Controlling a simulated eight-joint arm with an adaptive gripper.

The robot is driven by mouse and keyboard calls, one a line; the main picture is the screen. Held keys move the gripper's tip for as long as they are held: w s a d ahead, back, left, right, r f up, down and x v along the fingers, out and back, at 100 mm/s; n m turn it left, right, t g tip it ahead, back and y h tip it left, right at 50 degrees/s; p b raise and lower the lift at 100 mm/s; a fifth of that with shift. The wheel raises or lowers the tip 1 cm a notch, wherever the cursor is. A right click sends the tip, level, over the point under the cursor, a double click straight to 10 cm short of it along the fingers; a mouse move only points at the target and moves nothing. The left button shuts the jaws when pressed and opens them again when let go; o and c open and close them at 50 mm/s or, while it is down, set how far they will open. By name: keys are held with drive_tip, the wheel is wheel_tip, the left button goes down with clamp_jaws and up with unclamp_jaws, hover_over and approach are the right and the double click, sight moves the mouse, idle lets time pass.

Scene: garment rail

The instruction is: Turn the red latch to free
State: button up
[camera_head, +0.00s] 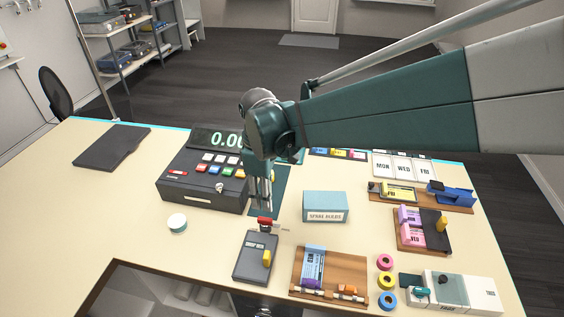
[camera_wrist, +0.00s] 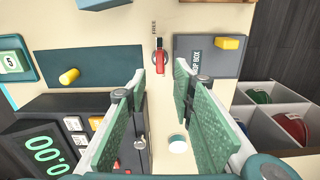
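The red latch (camera_head: 265,223) sits on the table behind the dark grey box (camera_head: 247,262) in the head view. In the wrist view the red latch (camera_wrist: 161,63) lies between a teal mat (camera_wrist: 98,66) and the grey box marked "DROP BOX" (camera_wrist: 190,66). A printed label (camera_wrist: 154,27) that seems to read "FREE" is just above it. My gripper (camera_head: 262,207) points down over the latch area. In the wrist view my gripper (camera_wrist: 163,83) is open and empty, its green fingers either side of the latch's line. Contact is not visible.
A cash register (camera_head: 203,178) stands left of my gripper. A light-blue box (camera_head: 325,208) stands to the right, and a wooden tray (camera_head: 300,287) at front right. A white round item (camera_head: 177,222) lies at the left, with clear tabletop around it.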

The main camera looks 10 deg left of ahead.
drive_tip(key=shift+r, duration=1.05)
drive_tip(key=shift+d, duration=0.1)
drive_tip(key=s+d+r+m+t+y, duration=0.1)
drive_tip(key=d+r+m+t, duration=0.2)
drive_tip(key=d, duration=0.7)
drive_tip(key=s+d+r+m, duration=0.1)
drive_tip(key=d+r+m, duration=0.3)
drive_tip(key=d, duration=0.6)
drive_tip(key=s+d+m+t, duration=0.1)
drive_tip(key=s+d+m, duration=0.2)
drive_tip(key=d, duration=0.3)
drive_tip(key=s+d+f+m+t, duration=0.1)
drive_tip(key=s+d+m, duration=0.2)
drive_tip(key=d, duration=0.3)
drive_tip(key=s+d+f+m+t+h+b, duration=0.1)
drive_tip(key=s+d+m+t, duration=0.1)
drive_tip(key=s+d+m, duration=0.2)
drive_tip(key=shift+d+f, duration=0.15)
drive_tip(key=shift+d, duration=1.35)
drive_tip(key=shift+c, duration=0.4)
